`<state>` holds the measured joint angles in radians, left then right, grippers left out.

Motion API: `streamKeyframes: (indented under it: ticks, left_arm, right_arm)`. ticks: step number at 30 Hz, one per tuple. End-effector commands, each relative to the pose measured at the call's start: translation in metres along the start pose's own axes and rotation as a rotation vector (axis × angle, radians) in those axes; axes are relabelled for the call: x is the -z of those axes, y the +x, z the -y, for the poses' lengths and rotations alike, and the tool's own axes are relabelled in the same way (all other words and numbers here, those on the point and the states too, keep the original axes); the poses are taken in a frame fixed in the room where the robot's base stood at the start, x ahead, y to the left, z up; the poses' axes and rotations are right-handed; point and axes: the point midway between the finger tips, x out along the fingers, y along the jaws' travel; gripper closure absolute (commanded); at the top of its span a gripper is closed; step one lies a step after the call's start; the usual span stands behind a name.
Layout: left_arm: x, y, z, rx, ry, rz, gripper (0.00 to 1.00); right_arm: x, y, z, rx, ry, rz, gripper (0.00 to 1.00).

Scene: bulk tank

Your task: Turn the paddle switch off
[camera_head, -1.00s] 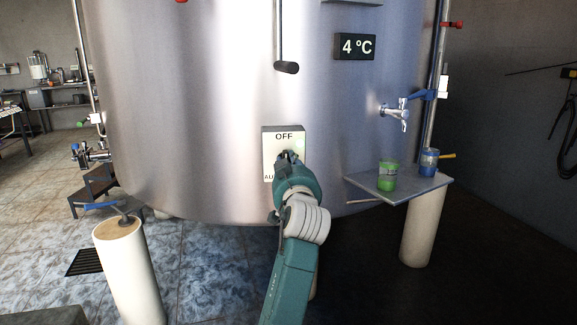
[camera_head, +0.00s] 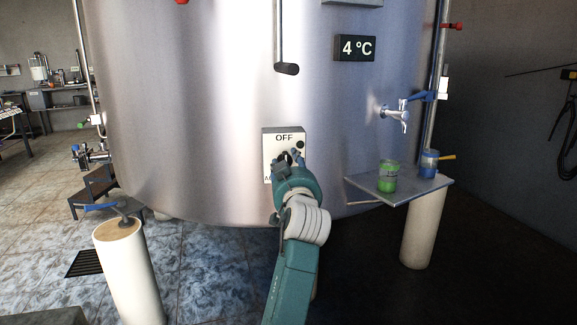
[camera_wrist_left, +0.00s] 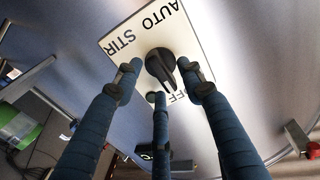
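The switch panel (camera_head: 270,142) is a pale plate low on the front of the steel tank, with OFF at its top. The left wrist view shows it upside down, with AUTO STIR at the top and OFF partly hidden behind my fingers. Its black paddle switch (camera_wrist_left: 158,62) points towards the OFF lettering. A small dark round spot (camera_head: 300,145) sits at the panel's upper right. My left gripper (camera_head: 290,160) is in front of the panel; its blue fingers (camera_wrist_left: 162,80) are spread around the paddle, with gaps visible. Contact cannot be told. My right gripper is not in view.
The tank (camera_head: 200,100) fills the middle. A white post (camera_head: 128,270) stands at the left front.

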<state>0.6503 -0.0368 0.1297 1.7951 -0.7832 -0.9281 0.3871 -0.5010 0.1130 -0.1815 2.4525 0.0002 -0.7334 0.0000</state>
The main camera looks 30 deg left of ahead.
Motion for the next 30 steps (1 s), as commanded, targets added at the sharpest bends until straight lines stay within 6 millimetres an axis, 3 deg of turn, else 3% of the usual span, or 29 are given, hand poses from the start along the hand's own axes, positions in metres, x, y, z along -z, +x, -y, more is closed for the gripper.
streamKeyframes:
  ticks: [5,15,30]
  left_arm:
    - [-0.001,-0.017,-0.001,-0.002,-0.001,0.001,0.6]
    - [-0.001,-0.068,-0.001,-0.002,-0.001,0.001,0.6]
    - [-0.001,-0.075,0.0,0.0,0.0,0.001,0.6]
  right_arm:
    - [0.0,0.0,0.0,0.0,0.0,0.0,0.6]
    - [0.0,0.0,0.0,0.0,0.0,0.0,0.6]
    - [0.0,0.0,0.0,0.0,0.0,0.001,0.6]
